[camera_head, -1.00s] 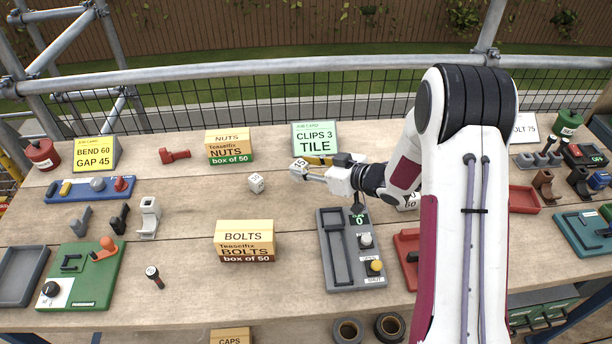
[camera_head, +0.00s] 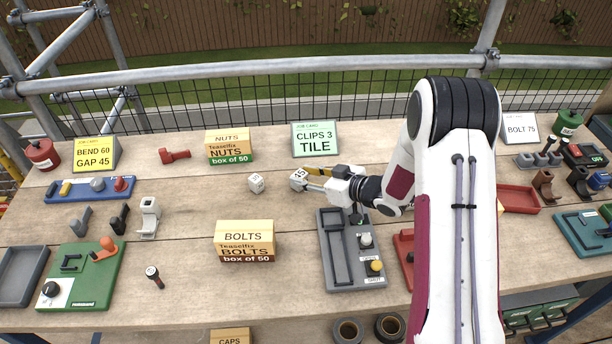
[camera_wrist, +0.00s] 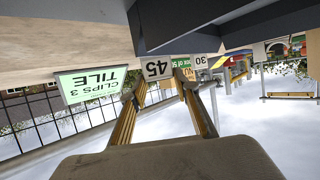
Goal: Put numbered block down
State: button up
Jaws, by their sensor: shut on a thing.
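A second white numbered block (camera_head: 256,183) lies on the bench to the left, apart from the held one.
The CLIPS 3 TILE card (camera_head: 317,139) stands behind my gripper. The BOLTS box (camera_head: 245,241) stands in front and left, the NUTS box (camera_head: 229,146) behind left. A grey device with buttons (camera_head: 350,250) lies just in front. Bare boards lie between the two blocks.

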jog(key=shift+s+f, duration=0.15)
jog(key=shift+f, duration=0.55)
jog(key=o, duration=1.1)
jog(key=shift+r, duration=0.4)
jog(key=shift+d+r, duration=0.2)
jog(key=shift+d, duration=0.05)
jog(key=v, duration=1.1)
jog(key=shift+s+r, duration=0.2)
jog(key=shift+d, duration=0.1)
